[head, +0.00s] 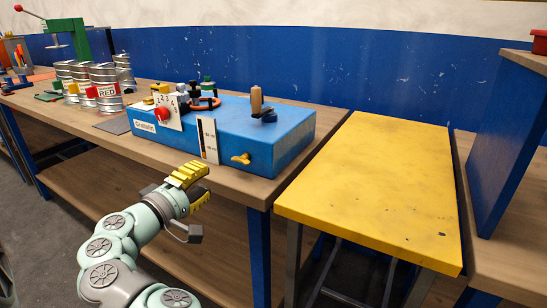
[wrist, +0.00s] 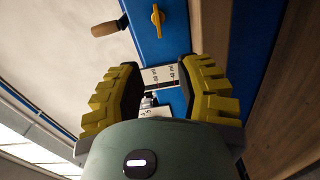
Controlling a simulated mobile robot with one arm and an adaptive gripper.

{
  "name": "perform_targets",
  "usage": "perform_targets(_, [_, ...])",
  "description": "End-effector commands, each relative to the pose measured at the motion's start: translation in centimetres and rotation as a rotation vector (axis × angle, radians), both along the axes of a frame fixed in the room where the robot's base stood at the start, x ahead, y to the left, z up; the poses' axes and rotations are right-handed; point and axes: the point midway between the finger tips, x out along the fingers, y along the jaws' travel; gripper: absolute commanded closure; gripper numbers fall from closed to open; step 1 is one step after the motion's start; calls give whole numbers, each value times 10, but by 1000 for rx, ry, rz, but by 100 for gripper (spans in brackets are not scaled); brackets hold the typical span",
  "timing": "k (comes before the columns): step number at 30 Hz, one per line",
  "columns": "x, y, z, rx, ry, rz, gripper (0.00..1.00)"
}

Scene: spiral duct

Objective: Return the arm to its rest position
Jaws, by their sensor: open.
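My gripper (head: 197,184) is in front of the workbench's near edge in the head view, before the blue box. Its yellow fingers are apart with nothing between them. In the wrist view the gripper (wrist: 160,88) is also open, and the white scale plate of the box shows between and beyond the fingers. The blue box (head: 285,150) stands on the wooden bench and has a dial plate, a white scale (head: 208,140), a yellow wing knob (head: 241,158) and a wooden-handled crank (head: 257,100) on it.
A yellow table (head: 385,185) stands right of the bench. Several silver ducts or cans (head: 104,78), one labelled RED, and a green press (head: 68,38) stand at the left. A blue panel (head: 505,150) rises at the right. Open floor (head: 60,235) shows at the lower left.

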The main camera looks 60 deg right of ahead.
Motion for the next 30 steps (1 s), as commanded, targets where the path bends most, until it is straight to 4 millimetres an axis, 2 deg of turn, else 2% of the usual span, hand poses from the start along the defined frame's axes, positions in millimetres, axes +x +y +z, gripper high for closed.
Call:
perform_targets(6, [-1,9,-1,1,2,1,66])
perform_targets(23, [1,9,0,5,2,11,66])
perform_targets(26, [16,13,-3,31,7,81,66])
perform_targets(30, [58,35,-13,119,4,301,66])
